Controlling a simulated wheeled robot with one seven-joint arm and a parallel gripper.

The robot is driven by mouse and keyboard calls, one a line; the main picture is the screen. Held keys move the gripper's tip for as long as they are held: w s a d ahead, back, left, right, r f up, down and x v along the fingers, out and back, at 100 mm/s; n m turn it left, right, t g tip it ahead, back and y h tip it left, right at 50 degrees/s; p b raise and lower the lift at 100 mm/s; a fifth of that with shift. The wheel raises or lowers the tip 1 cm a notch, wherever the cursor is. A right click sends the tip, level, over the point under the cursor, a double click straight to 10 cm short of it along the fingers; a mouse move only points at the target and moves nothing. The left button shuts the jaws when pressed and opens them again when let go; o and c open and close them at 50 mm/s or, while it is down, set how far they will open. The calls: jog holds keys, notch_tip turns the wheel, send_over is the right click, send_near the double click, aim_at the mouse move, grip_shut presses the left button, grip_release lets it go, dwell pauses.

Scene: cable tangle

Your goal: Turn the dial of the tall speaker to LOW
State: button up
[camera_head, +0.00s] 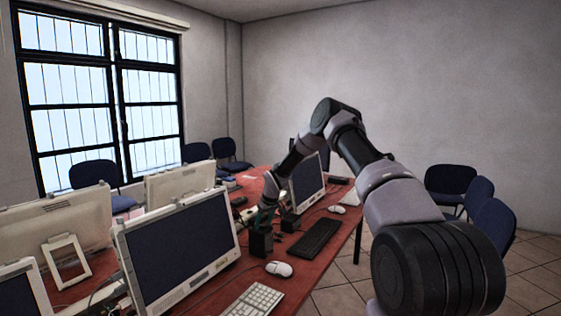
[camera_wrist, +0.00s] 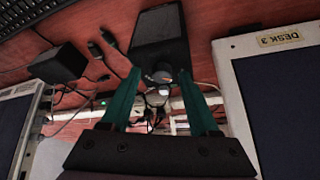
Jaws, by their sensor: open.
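The tall speaker (camera_head: 262,242) is a black box standing on the red desk in the head view, between two monitors. In the wrist view the tall speaker (camera_wrist: 158,35) lies straight ahead, beyond the fingertips. A small round grey knob, seemingly its dial (camera_wrist: 161,77), shows at its near end between the fingers. The dial's marks are too small to read. My gripper (camera_wrist: 160,82) has its two green fingers apart, one on each side of the knob. In the head view my gripper (camera_head: 267,207) is just above the speaker. I cannot tell whether the fingers touch it.
A shorter black box (camera_wrist: 60,62) stands to the left in the wrist view, with loose cables (camera_wrist: 105,60) between. A monitor labelled DESK 3 (camera_wrist: 275,80) is close on the right. A mouse (camera_head: 279,268) and a black keyboard (camera_head: 314,237) lie nearby.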

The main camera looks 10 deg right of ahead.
jog(key=m, duration=0.2)
jog(key=m+h, duration=0.2)
jog(key=m, duration=0.1)
jog(key=shift+a+m, duration=0.3)
jog(key=shift+a, duration=0.05)
jog(key=s+d+r, duration=0.1)
jog(key=s+r, duration=0.4)
jog(key=r, duration=0.5)
jog(key=s+d+r+m, duration=0.1)
jog(key=s+r, duration=0.5)
jog(key=r, duration=0.4)
jog(key=s+d+r+t, duration=0.1)
jog(key=s+r, duration=0.4)
jog(key=r, duration=0.5)
jog(key=shift+s+d+r+m, duration=0.15)
jog(key=shift+d+r+m, duration=0.15)
jog(key=shift+d, duration=0.25)
jog(key=s+d+r, duration=0.2)
jog(key=s+r, duration=0.5)
jog(key=s, duration=0.2)
jog(key=s+r+t+y, duration=0.1)
jog(key=s+r, duration=0.1)
jog(key=s, duration=1.1)
jog(key=s+r+m+t+y, duration=0.1)
jog(key=s+r, duration=0.1)
jog(key=s, duration=1.2)
jog(key=shift+m, duration=0.3)
